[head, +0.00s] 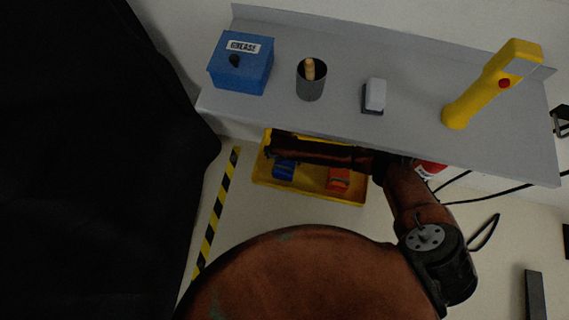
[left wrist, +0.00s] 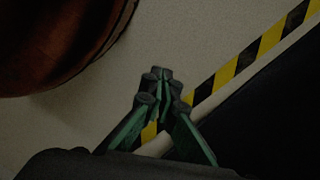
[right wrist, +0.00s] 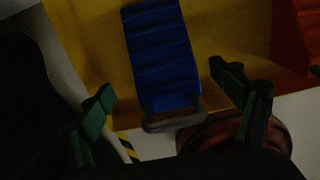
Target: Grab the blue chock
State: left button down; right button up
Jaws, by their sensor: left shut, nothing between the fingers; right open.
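The blue chock (head: 285,169) lies in a yellow tray (head: 268,178) under the shelf, partly hidden by my right arm. In the right wrist view the blue chock (right wrist: 160,55) is ribbed, with a grey loop-like piece at its near end. My right gripper (right wrist: 162,80) is open, its fingers apart on either side of the chock's near part. No touch is visible, and I cannot tell how far above it the fingers are. My left gripper (left wrist: 160,78) is shut and empty above the floor near the striped tape.
An orange chock (head: 338,179) lies to the right in the same tray. The grey shelf (head: 330,117) overhangs it, bearing a blue grease box (head: 240,68), a dark cup (head: 311,85), a small grey-white item (head: 375,95) and a yellow tool (head: 490,85). A black cover (head: 90,150) fills the left.

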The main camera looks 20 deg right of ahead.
aim_at(285, 163)
jog(key=f+b, duration=0.2)
jog(key=f, duration=0.1)
jog(key=f+b, duration=0.1)
jog(key=f, duration=0.1)
jog(key=shift+s+d+f, duration=0.1)
jog(key=shift+s+f, duration=0.15)
jog(key=shift+s, duration=0.05)
pick_arm(q)
jog(key=w+d+r, duration=0.2)
jog(key=w+r, duration=0.1)
jog(key=r, duration=0.5)
jog(key=shift+w+d+r, duration=0.15)
jog(key=shift+r, duration=0.2)
pick_arm(e)
jog(key=shift+c, duration=0.2)
jog(key=c, duration=2.1)
jog(key=shift+c, duration=0.2)
jog(key=shift+r, duration=0.1)
